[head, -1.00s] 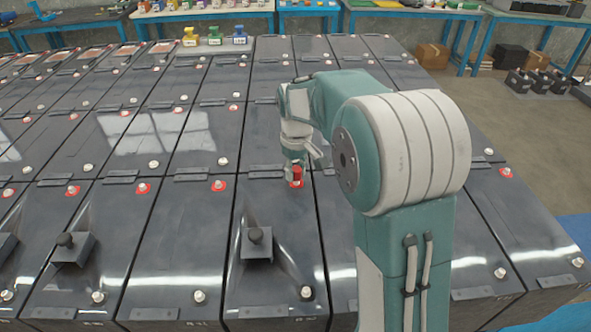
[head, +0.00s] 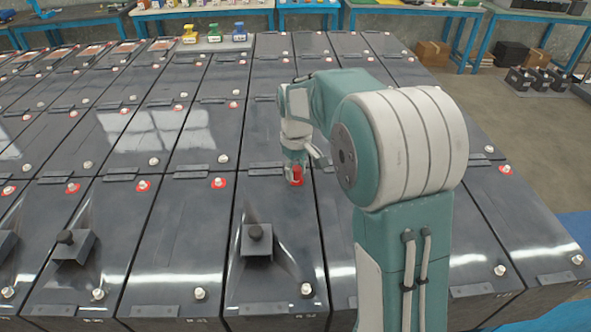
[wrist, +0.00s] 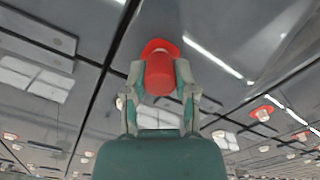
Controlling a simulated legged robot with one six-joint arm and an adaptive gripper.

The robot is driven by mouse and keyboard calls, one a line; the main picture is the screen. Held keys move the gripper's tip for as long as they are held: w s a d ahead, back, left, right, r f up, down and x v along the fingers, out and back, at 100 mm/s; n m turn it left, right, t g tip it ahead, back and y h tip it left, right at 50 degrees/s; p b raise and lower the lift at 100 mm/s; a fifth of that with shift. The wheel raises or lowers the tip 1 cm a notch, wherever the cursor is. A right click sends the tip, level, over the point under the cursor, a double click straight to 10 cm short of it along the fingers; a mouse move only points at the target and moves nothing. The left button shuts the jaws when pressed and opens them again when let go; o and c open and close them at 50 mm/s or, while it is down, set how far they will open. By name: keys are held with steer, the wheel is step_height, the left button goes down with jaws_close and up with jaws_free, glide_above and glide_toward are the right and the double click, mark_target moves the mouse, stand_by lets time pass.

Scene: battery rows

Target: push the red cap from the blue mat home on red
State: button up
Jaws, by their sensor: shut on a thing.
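My gripper (head: 295,172) is shut on the red cap (wrist: 161,74), with a finger on either side of it in the wrist view. In the head view the red cap (head: 297,175) is low at a battery top, over a red ring (head: 296,183). The ring also shows past the cap in the wrist view (wrist: 158,46). The terminal under the cap is hidden, and I cannot tell how far down the cap sits.
Rows of dark batteries (head: 190,240) fill the floor, with bare terminals on red rings such as this one (head: 218,182). A black knob on a bracket (head: 256,240) stands up in front of the gripper. Blue-legged tables (head: 415,15) stand at the back.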

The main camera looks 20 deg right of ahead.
steer(key=shift+f, duration=0.5)
stand_by(0.8)
steer(key=o, duration=0.9)
steer(key=o, duration=0.3)
steer(key=shift+o, duration=0.2)
steer(key=shift+r, duration=0.1)
steer(key=shift+r, duration=3.45)
